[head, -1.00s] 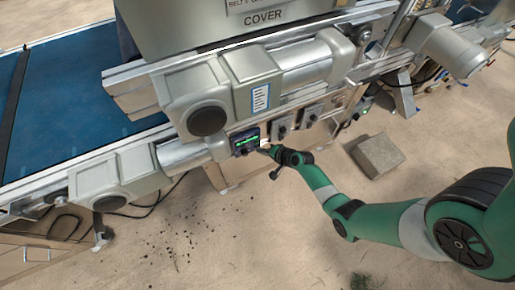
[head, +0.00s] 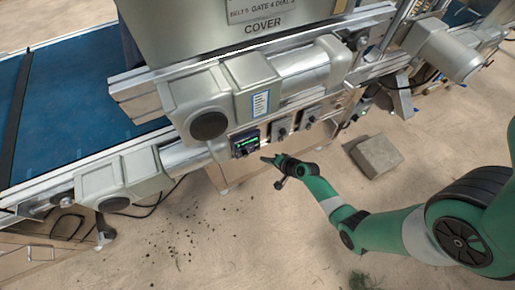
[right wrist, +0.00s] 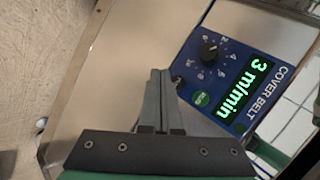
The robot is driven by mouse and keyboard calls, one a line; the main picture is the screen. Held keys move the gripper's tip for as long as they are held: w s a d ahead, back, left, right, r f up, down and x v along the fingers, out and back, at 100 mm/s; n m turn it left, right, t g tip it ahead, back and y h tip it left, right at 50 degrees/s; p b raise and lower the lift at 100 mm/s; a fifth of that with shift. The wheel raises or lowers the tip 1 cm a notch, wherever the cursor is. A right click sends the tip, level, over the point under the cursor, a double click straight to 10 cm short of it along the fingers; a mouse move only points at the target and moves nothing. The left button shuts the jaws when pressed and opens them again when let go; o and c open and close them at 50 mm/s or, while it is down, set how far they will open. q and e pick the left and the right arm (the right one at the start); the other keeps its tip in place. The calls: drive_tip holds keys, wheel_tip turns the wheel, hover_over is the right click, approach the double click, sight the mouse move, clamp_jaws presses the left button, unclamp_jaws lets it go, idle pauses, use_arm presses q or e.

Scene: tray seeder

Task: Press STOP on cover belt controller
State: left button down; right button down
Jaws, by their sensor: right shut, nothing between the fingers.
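The cover belt controller (head: 245,143) is a small dark blue box with a lit green display, mounted low on the conveyor frame. In the right wrist view its blue panel (right wrist: 262,45) reads "COVER BELT" and "3 m/min", upside down. It has a black dial knob (right wrist: 209,50) and a round green button (right wrist: 200,99). A dark round part beside the green button is partly hidden behind my fingertips, and I see no readable STOP label. My right gripper (head: 265,159) is shut and empty, just right of and below the controller; its fingers also show in the wrist view (right wrist: 160,73).
A concrete block (head: 376,156) lies on the floor at right. The floor below is open, with scattered dark crumbs.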

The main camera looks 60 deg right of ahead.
drive_tip(key=shift+s+a+p, duration=0.3)
drive_tip(key=shift+s+a, duration=0.55)
drive_tip(key=shift+s, duration=0.2)
